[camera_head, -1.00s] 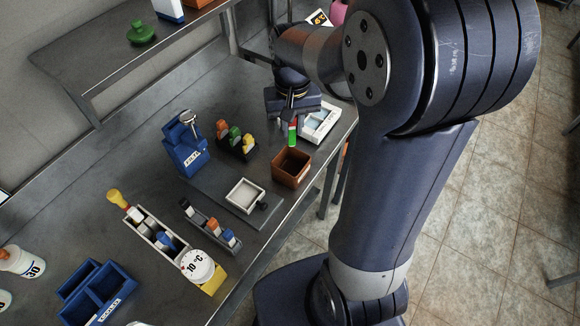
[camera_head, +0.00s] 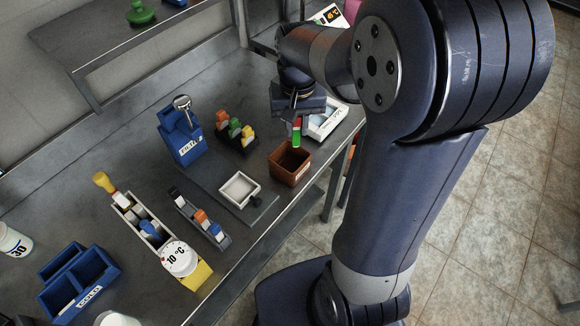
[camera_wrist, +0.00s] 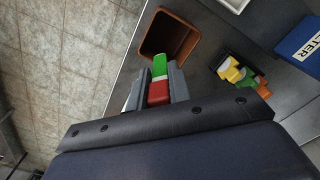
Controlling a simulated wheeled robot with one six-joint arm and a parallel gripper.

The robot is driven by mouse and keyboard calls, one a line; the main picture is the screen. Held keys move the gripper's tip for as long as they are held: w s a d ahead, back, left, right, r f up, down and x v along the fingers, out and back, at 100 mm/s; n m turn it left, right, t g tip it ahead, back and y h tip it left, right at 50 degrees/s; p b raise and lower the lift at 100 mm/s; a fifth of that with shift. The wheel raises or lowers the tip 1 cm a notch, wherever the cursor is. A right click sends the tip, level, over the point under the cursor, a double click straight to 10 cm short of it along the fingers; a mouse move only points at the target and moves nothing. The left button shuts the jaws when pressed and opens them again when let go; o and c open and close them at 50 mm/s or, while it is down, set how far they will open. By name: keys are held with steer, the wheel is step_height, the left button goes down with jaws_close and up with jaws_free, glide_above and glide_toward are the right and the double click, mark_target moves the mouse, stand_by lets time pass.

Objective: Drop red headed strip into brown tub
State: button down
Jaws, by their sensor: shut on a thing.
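The strip has a red head and a green part, and my gripper (camera_wrist: 155,95) is shut on it. In the wrist view the strip (camera_wrist: 159,82) sits between the two grey fingers, its green part toward the brown tub (camera_wrist: 149,48). In the head view the strip (camera_head: 297,132) hangs under my gripper (camera_head: 297,120), with the brown tub (camera_head: 275,167) just below and slightly left. The strip appears above the tub's far rim; I cannot tell the exact height. The tub is open at the top, and the part of its inside that shows looks empty.
A white tray (camera_head: 327,121) stands right behind the tub. A dark rack (camera_head: 235,141) of coloured strips and a blue filter box (camera_head: 180,144) stand to the left. A shallow white dish (camera_head: 239,189) is at front left. The bench's front edge runs close to the tub.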

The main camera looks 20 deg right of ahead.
mark_target(297, 138)
step_height(297, 138, down, 4)
steer(key=b, duration=0.3)
steer(key=shift+d+f, duration=0.1)
steer(key=shift+f, duration=0.1)
steer(key=shift+r, duration=0.1)
steer(key=c, duration=1.2)
jaws_free()
steer(key=shift+c, duration=0.2)
step_height(297, 138, up, 11)
steer(key=shift+f, duration=0.1)
